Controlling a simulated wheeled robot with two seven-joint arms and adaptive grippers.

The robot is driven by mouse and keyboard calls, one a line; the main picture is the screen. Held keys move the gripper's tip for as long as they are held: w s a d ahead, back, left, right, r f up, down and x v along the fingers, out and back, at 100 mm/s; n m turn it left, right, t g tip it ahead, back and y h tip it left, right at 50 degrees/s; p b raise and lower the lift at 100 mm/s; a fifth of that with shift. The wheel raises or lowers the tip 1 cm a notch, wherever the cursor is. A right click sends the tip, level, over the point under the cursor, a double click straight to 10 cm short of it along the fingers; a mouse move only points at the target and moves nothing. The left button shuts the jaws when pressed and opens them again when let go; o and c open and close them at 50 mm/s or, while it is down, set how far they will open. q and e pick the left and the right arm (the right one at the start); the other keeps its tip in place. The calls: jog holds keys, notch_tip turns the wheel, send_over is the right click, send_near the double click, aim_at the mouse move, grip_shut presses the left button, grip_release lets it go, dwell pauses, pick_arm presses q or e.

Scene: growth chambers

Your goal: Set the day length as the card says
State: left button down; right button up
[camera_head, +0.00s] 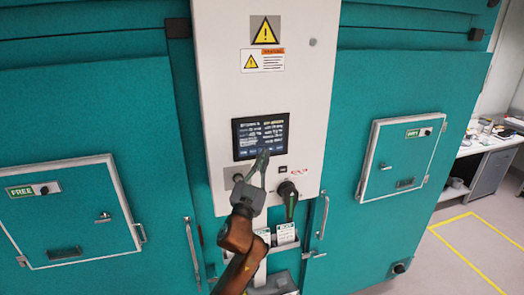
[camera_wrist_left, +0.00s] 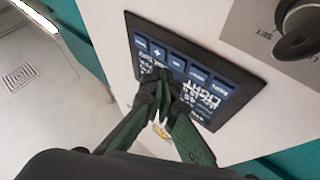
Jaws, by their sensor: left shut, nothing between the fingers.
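A dark touch screen (camera_head: 260,131) with lines of white text is set in the pale control panel between two teal chamber doors. In the left wrist view the screen (camera_wrist_left: 207,112) shows a row of blue buttons (camera_wrist_left: 178,63) along one edge; one bears a plus sign. My left gripper (camera_head: 263,153) is shut and empty, its tips at the lower edge of the screen. In the wrist view the shut fingertips (camera_wrist_left: 168,88) lie over the screen near the buttons; I cannot tell whether they touch. Small white cards (camera_head: 286,233) sit below the panel; their text is too small to read.
Hatches marked FREE (camera_head: 75,210) and DUTY (camera_head: 402,158) flank the panel. A cluttered bench (camera_head: 490,145) stands at right.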

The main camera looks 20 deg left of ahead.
pick_arm(q)
jog(key=shift+s+d+p, duration=0.25)
jog(key=shift+s+d, duration=0.45)
jog(key=shift+s, duration=0.35)
jog(key=shift+s+d+p, duration=0.25)
jog(key=shift+s+d, duration=0.45)
jog(key=shift+s, duration=0.35)
dwell(0.4)
